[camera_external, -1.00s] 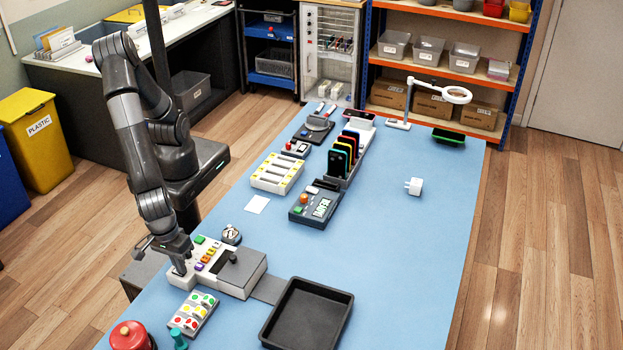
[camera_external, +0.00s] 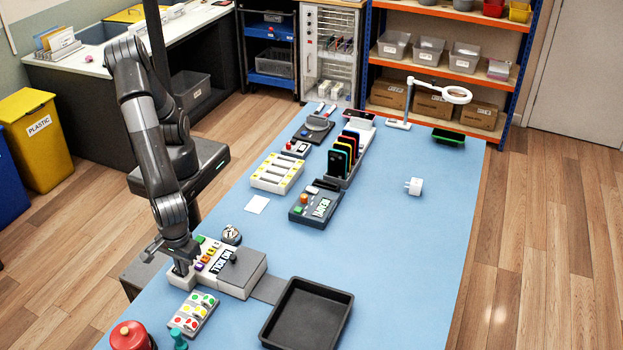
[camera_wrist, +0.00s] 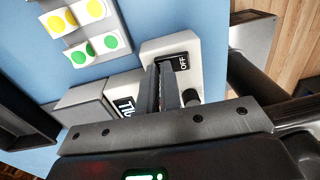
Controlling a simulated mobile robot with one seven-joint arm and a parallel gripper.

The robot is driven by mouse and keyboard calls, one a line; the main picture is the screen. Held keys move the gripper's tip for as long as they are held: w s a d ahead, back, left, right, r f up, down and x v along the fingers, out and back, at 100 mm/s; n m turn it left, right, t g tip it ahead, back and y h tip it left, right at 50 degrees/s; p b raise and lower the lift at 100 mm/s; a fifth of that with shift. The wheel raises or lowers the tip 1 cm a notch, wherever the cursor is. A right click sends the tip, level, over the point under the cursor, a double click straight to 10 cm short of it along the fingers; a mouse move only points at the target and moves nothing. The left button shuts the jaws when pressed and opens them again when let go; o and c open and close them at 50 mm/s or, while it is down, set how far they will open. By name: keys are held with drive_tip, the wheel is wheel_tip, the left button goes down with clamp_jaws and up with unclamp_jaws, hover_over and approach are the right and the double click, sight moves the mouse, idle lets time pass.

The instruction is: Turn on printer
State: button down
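The printer (camera_external: 243,274) is the white and grey box near the front left of the blue table, with coloured buttons and a small display (camera_external: 222,259). The display shows white lettering, too small to read; it also shows in part in the wrist view (camera_wrist: 124,106). A black switch area (camera_wrist: 163,57) with the word OFF sits at the printer's left end. My gripper (camera_external: 180,269) points down at that end. In the wrist view its two fingers (camera_wrist: 161,70) are close together over the switch area, with nothing seen between them. They hide part of the switch; contact is unclear.
A sheet of coloured round stickers (camera_external: 194,313) lies in front of the printer. An empty black tray (camera_external: 308,318) is to its right, a red round object (camera_external: 130,336) at the front left. A small round device (camera_external: 231,235) stands behind. The right of the table is mostly clear.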

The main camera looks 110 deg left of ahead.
drive_tip(key=shift+s+f, duration=0.2)
drive_tip(key=shift+s, duration=0.35)
drive_tip(key=shift+s+f, duration=0.15)
drive_tip(key=shift+s, duration=0.35)
drive_tip(key=w+r, duration=0.3)
drive_tip(key=r, duration=1.1)
drive_tip(key=shift+w+r, duration=0.2)
drive_tip(key=shift+r, duration=0.15)
drive_tip(key=shift+a, duration=0.1)
drive_tip(key=w+a+r+m+t+h, duration=0.1)
drive_tip(key=a+r+m, duration=0.35)
drive_tip(key=a, duration=0.75)
drive_tip(key=a+r+m+t+h, duration=0.1)
drive_tip(key=a+r+m, duration=0.35)
drive_tip(key=a, duration=0.75)
drive_tip(key=s+a+m+t+y, duration=0.1)
drive_tip(key=s+a+m, duration=0.3)
drive_tip(key=a, duration=0.4)
drive_tip(key=s+a+m+t+y, duration=0.1)
drive_tip(key=s+a+m+t, duration=0.2)
drive_tip(key=s+a+m, duration=0.2)
drive_tip(key=s+a, duration=0.2)
drive_tip(key=a, duration=0.1)
drive_tip(key=shift+a+r, duration=0.35)
drive_tip(key=shift+r, duration=0.05)
